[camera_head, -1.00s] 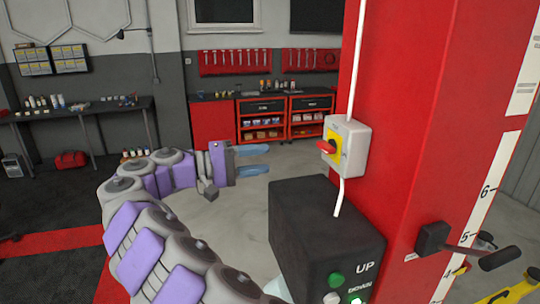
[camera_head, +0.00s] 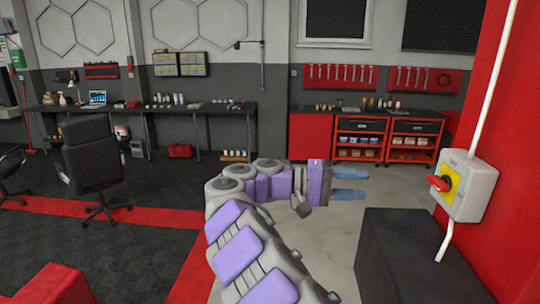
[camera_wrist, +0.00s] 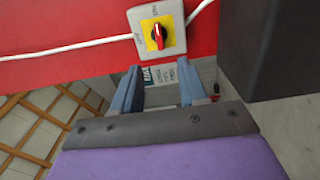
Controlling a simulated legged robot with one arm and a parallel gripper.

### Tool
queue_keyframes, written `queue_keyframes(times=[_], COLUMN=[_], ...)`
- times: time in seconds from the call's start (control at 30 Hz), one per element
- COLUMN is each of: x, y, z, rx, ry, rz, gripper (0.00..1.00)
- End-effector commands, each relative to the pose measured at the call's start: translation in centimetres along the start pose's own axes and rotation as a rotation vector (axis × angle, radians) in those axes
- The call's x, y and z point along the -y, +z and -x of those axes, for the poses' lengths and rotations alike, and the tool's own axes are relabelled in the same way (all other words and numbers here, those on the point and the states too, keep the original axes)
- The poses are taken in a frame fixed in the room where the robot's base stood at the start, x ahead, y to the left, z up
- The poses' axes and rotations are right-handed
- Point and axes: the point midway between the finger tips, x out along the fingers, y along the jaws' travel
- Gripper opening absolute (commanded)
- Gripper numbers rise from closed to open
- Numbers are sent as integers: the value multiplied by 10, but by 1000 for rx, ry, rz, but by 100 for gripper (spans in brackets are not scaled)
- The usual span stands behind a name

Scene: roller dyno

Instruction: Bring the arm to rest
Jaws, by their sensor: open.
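My gripper (camera_head: 350,183) is open and empty in the head view, its two blue fingers pointing right, with floor and red cabinets behind them. My purple and grey arm is bent, rising from the bottom and turning right. In the wrist view my gripper (camera_wrist: 157,92) shows two blue fingers apart with nothing between them. A grey switch box with a red knob on a yellow plate (camera_head: 463,186) is on the red post, to the right of my gripper. In the wrist view the switch box (camera_wrist: 158,28) is beyond the fingertips.
A black control box (camera_head: 415,250) stands at lower right, near my arm. The red post (camera_head: 505,120) fills the right edge. A black office chair (camera_head: 92,165) is at left. Workbenches (camera_head: 225,107) and red cabinets (camera_head: 315,138) line the back wall. Open floor lies between.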

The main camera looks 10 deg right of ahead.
Motion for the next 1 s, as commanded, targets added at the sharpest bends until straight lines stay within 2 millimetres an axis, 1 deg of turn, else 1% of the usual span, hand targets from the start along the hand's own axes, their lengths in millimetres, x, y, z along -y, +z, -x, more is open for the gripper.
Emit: queue_keyframes(times=[0.07,0.17,0.2,0.27,0.3,0.37,0.4,0.47,0.53,0.63,0.67,0.7,0.77,0.8,0.87,0.9,1.0], x=[-3,-7,-5,-3,2,10,17,29,47,74,83,96,114,128,146,158,181], y=[9,30,41,60,73,92,105,125,148,181,191,205,224,237,257,269,296], z=[-11,-33,-44,-60,-69,-81,-88,-96,-101,-101,-99,-96,-88,-82,-70,-60,-38], rx=[20,51,65,86,97,108,116,121,124,116,110,108,91,83,67,55,27], ry=[-21,-81,-114,-177,-222,-294,-346,-425,-523,-670,-717,-777,-869,-931,-1023,-1082,-1206], rz=[10,29,42,56,69,82,92,105,121,140,144,155,165,177,191,202,227], gripper=[43,43,43,43,43,43,43,43,43,43,43,43,43,43,43,43,43])
